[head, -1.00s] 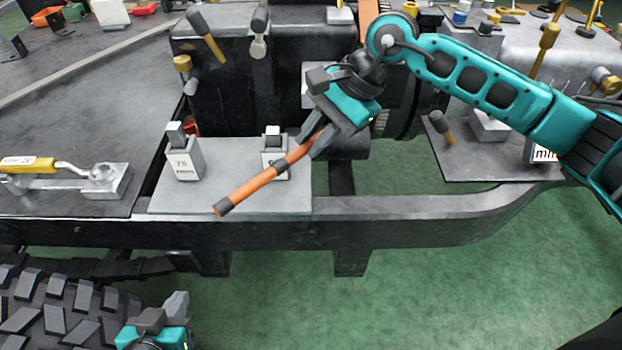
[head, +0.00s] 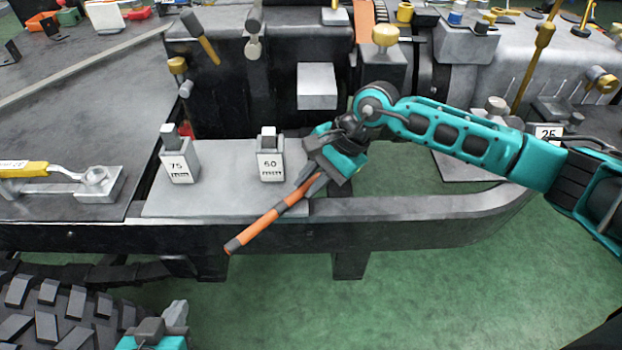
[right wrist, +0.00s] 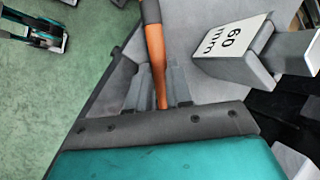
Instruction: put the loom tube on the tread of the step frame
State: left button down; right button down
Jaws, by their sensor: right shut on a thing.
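The loom tube (head: 260,225) is an orange rod with dark bands and dark ends. My right gripper (head: 308,182) is shut on its upper end; the tube slants down to the left across the front edge of a flat grey plate (head: 218,202). In the right wrist view the tube (right wrist: 154,45) runs between the fingers (right wrist: 160,82). Whether it touches the plate is unclear. I cannot tell for sure which surface is the tread of the step frame. My left gripper (head: 176,312) is low by the tyre, seemingly empty; its jaw opening is unclear.
Blocks marked 75 (head: 178,162) and 60 (head: 270,162) stand on the plate; the 60 block is close to my right gripper. A dark chassis rail (head: 420,208) runs along the front. A tyre (head: 50,305) is at lower left. Green floor is open below.

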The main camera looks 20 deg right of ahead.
jog(key=shift+f, duration=0.15)
jog(key=c, duration=1)
grip_release()
jog(key=shift+c, duration=0.2)
jog(key=shift+r, duration=0.2)
